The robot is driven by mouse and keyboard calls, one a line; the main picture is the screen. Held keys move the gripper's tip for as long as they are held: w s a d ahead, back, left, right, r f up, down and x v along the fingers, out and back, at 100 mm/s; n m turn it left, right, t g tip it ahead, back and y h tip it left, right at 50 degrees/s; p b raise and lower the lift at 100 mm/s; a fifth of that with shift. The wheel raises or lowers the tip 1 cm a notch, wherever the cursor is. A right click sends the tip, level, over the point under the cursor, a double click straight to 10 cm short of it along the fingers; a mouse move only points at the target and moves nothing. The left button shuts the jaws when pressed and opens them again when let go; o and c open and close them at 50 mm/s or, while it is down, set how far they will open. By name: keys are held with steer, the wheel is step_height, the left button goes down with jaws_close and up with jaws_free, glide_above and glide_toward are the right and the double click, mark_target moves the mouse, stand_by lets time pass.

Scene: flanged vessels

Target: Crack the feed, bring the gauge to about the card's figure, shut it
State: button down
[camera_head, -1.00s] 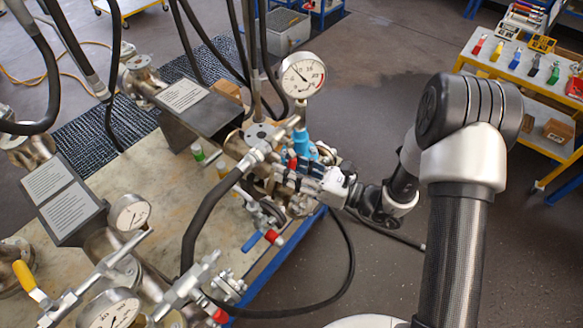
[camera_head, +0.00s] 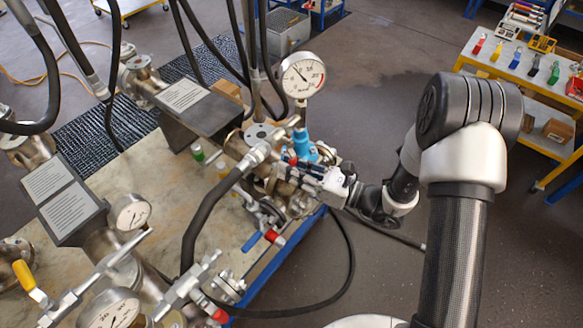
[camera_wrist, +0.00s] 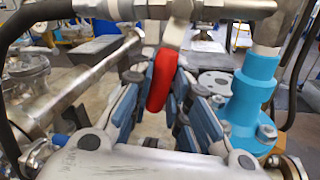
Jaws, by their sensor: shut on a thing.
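My gripper (camera_wrist: 164,84) is shut on a red valve handle (camera_wrist: 161,76), with a blue pad on each side of it. The handle's pale metal stem runs up to a horizontal steel fitting (camera_wrist: 150,9). In the head view my gripper (camera_head: 297,164) reaches from the right into the fittings below a white dial gauge (camera_head: 303,75). The needle points up and left; the figures are too small to read. A light blue fitting (camera_head: 302,143) stands just below the gauge; it also shows in the wrist view (camera_wrist: 254,88). Printed cards (camera_head: 184,96) lie on dark sloped stands, their text unreadable.
Two more gauges (camera_head: 130,212) (camera_head: 112,311) and a yellow-handled valve (camera_head: 25,274) are at the left of the bench. A black hose (camera_head: 212,217) crosses the bench near my gripper. A yellow trolley (camera_head: 520,67) with coloured handles stands at right.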

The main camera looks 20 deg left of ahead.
steer(key=shift+w+d+f+n+b, duration=0.15)
steer(key=shift+w+n+b, duration=0.3)
steer(key=shift+n+b, duration=0.25)
steer(key=shift+w+d+n+h, duration=0.15)
steer(key=shift+w+n+h, duration=0.2)
steer(key=shift+n, duration=0.45)
steer(key=c, duration=1.5)
jaws_free()
steer(key=shift+d, duration=0.1)
steer(key=v, duration=1.2)
